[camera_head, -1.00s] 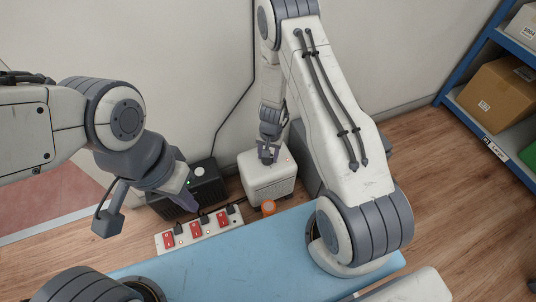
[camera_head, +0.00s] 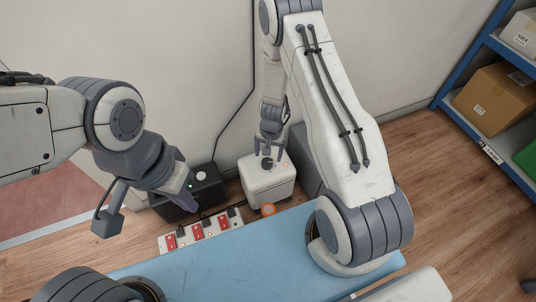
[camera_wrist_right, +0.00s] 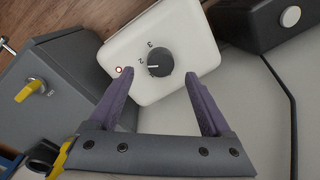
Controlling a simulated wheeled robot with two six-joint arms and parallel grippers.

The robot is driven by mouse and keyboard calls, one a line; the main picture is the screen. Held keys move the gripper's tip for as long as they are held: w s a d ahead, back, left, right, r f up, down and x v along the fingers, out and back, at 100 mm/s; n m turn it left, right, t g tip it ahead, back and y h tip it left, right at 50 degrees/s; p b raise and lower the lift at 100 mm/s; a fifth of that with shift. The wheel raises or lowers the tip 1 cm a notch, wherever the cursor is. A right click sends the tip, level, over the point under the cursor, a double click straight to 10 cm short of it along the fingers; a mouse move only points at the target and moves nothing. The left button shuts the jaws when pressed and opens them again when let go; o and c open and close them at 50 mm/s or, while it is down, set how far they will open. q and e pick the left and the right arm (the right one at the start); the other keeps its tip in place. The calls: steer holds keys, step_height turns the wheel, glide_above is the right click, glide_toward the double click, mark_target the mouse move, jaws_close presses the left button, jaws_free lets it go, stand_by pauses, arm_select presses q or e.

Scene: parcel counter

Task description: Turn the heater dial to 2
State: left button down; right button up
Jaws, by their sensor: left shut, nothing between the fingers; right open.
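The white heater box (camera_head: 268,185) stands on the floor by the wall. Its black round dial (camera_head: 267,163) is on top, and it also shows in the right wrist view (camera_wrist_right: 159,61). The dial's white mark points left, close to the printed 2 (camera_wrist_right: 140,61); the 3 (camera_wrist_right: 149,44) is above it. My right gripper (camera_head: 269,151) is open and empty just above the dial, its fingers apart from it on either side in the wrist view (camera_wrist_right: 158,76). My left gripper (camera_head: 195,208) is shut and empty, beside the black box and above the power strip.
The black box (camera_head: 210,191) with a white knob stands left of the heater. A grey box with a yellow key (camera_wrist_right: 27,92) stands close beside the heater. Shelves are at far right.

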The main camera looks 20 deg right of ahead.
mark_target(270, 162)
arm_select(q)
step_height(270, 162, up, 4)
steer(key=p, duration=0.3)
steer(key=shift+r, duration=0.15)
arm_select(e)
step_height(270, 162, up, 6)
steer(key=shift+s+d, duration=0.15)
steer(key=shift+s, duration=0.05)
